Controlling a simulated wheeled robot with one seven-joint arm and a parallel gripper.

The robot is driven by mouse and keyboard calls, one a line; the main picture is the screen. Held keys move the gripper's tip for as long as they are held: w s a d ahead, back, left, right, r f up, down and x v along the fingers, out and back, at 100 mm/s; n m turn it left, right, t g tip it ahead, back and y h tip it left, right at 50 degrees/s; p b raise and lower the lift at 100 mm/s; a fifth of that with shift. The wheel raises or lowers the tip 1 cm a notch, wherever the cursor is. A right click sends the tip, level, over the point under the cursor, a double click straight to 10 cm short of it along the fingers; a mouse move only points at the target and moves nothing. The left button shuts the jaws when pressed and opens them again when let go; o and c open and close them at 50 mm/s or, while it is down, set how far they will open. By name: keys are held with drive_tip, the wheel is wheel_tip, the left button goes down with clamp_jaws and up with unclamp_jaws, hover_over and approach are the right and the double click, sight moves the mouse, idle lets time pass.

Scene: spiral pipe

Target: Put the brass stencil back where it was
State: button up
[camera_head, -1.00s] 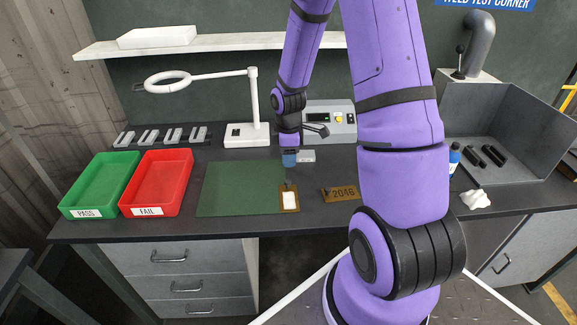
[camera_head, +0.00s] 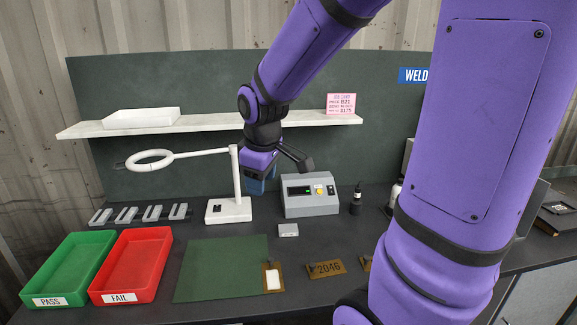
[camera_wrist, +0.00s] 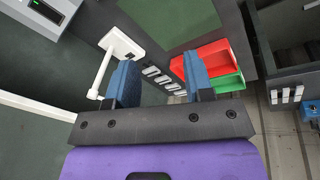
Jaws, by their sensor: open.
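A brass stencil (camera_head: 326,268) cut with 2046 lies flat on the dark bench, right of the green mat. A second brass piece (camera_head: 366,264) shows just right of it, mostly hidden behind my arm. My gripper (camera_head: 258,186) is raised above the back of the bench, between the white lamp and the grey control box, well away from the stencil. In the wrist view my gripper (camera_wrist: 160,80) has its two blue fingers spread wide with nothing between them. No brass shows in the wrist view.
A small grey block (camera_head: 288,230) stands before the control box (camera_head: 311,196). The lamp (camera_head: 229,210), green PASS tray (camera_head: 70,268) and red FAIL tray (camera_head: 132,266) are left. A shelf (camera_head: 225,126) bears a pink card (camera_head: 341,104).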

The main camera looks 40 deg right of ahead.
drive_tip(key=s+a+r+m+t, duration=0.1)
drive_tip(key=s+a+r+m, duration=0.1)
drive_tip(key=s+r, duration=0.3)
drive_tip(key=s+a+r+m+t+y, duration=0.1)
drive_tip(key=s+a+r+m, duration=0.2)
drive_tip(key=s, duration=0.7)
drive_tip(key=shift+a+r+t, duration=0.3)
drive_tip(key=shift+a+r, duration=0.05)
drive_tip(key=shift+r, duration=0.6)
